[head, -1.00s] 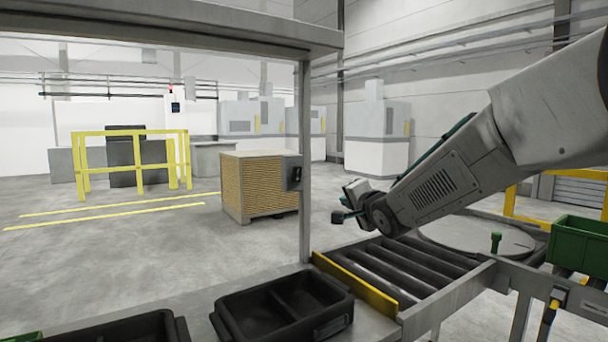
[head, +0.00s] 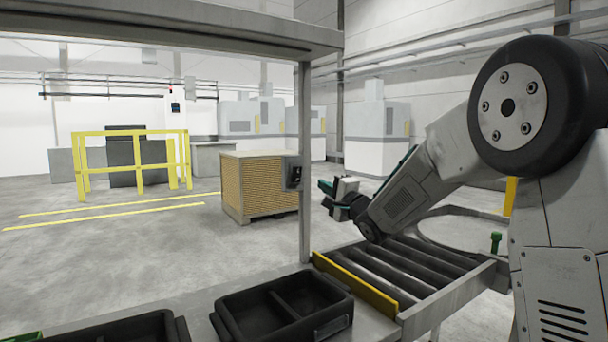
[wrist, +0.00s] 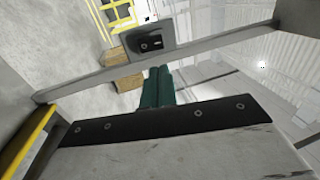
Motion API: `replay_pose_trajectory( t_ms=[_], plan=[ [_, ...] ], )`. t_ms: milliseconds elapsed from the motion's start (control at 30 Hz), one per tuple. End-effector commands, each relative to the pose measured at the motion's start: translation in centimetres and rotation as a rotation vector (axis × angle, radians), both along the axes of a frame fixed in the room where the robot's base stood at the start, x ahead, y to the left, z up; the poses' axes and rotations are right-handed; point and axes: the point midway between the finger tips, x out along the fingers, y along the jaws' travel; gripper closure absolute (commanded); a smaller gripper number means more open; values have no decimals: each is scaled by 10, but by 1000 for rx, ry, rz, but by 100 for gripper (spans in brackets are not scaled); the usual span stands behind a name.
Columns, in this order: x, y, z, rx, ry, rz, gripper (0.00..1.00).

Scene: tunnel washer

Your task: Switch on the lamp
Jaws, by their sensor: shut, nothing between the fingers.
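I cannot make out a lamp.
The post (head: 304,220) carries an overhead beam (head: 170,35). Below are a roller conveyor (head: 410,270) with a yellow edge plate (head: 355,283) and a black divided bin (head: 285,308). A wooden-sided crate (head: 258,188) stands on the floor behind the post.

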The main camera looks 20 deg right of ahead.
Motion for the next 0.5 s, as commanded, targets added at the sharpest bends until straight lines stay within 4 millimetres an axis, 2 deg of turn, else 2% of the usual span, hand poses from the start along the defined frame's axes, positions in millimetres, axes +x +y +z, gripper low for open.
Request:
replay_pose_trajectory(
  t_ms=[300,500],
  plan=[
    [65,22,13,0,0,2,100],
    [93,31,20,-1,1,1,100]
  ],
)
